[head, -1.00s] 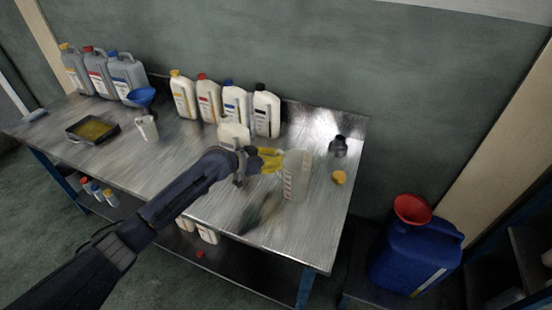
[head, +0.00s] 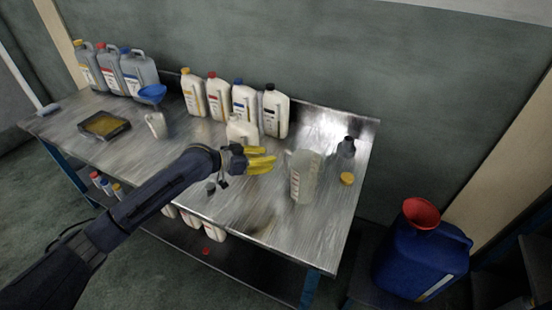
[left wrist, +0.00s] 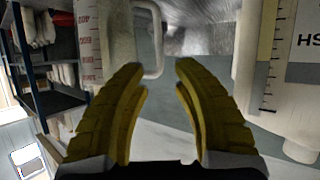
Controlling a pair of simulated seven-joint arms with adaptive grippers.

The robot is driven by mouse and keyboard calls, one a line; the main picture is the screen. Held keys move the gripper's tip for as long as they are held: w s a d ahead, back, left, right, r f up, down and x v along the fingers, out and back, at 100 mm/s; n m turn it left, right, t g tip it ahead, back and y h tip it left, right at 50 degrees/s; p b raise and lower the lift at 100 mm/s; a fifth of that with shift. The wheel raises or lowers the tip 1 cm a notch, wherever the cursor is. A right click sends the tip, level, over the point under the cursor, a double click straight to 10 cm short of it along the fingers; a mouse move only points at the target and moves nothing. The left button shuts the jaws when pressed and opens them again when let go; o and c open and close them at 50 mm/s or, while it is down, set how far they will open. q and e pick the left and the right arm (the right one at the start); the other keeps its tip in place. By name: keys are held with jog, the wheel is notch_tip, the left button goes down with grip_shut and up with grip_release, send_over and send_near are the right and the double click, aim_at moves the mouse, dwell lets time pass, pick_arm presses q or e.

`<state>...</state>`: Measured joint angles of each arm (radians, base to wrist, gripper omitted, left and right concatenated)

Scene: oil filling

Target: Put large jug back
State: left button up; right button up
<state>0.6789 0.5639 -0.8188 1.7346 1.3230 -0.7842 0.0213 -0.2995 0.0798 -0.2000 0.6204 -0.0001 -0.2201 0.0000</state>
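The large jug (head: 304,178), clear with red marks, stands upright on the metal table near its right end. In the left wrist view the jug (left wrist: 89,40) shows at upper left, with its handle (left wrist: 158,45) beyond the fingertips. My left gripper (head: 274,161) has yellow fingers and is just left of the jug, apart from it. In the left wrist view the fingers (left wrist: 162,72) are spread with nothing between them. My right gripper is not in view.
Several white bottles (head: 218,98) line the table's back. One white bottle (head: 240,130) stands close behind my left gripper. A dark funnel-like piece (head: 346,147) and a yellow cap (head: 347,179) lie right of the jug. A smaller jug (head: 157,125) and a tray (head: 104,137) are at left.

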pick_arm(q)
jog(key=shift+v, duration=1.95)
